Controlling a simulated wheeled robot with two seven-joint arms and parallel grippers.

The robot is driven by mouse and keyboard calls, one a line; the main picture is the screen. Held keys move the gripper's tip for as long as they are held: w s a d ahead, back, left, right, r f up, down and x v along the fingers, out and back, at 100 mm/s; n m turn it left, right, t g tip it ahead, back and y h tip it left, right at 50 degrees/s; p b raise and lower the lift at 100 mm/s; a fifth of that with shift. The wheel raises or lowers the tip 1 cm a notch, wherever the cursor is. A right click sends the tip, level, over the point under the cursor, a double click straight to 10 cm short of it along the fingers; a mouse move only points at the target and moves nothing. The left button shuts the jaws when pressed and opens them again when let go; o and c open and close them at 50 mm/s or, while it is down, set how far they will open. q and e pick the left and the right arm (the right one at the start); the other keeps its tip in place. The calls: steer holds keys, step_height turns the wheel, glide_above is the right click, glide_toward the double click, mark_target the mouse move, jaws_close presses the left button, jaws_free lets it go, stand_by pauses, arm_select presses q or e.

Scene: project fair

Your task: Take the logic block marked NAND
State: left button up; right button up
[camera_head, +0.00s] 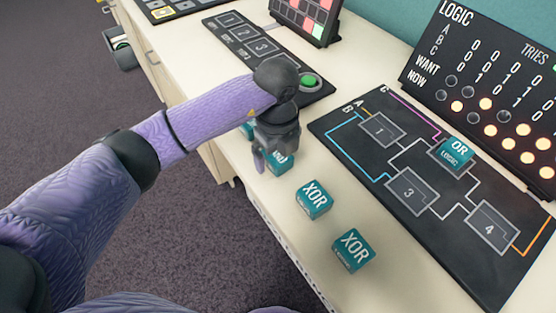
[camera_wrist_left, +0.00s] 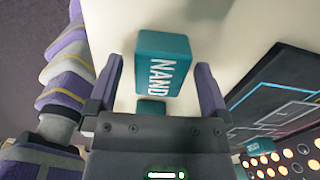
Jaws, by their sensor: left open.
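The teal NAND block (camera_wrist_left: 163,62) shows in the left wrist view with its white label readable. It lies between the two spread fingers of my left gripper (camera_wrist_left: 160,85), with pale gaps on both sides. In the head view my left gripper (camera_head: 273,155) points down over the table at a teal block (camera_head: 279,164), whose label is partly hidden and ends in "ND". A second teal block (camera_wrist_left: 150,106) is partly hidden by the gripper's palm in the wrist view. One finger is largely hidden in the head view. My right gripper is in neither view.
Two XOR blocks (camera_head: 314,199) (camera_head: 352,250) stand nearer the table's front edge. A black circuit board (camera_head: 340,127) lies to the right, with an OR block (camera_head: 457,153) on it. A LOGIC display (camera_head: 480,60) stands behind it. A numbered panel with a green button (camera_head: 310,82) lies further back.

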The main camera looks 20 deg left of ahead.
arm_select(q)
steer(key=shift+f, duration=0.1)
steer(key=c, duration=1.3)
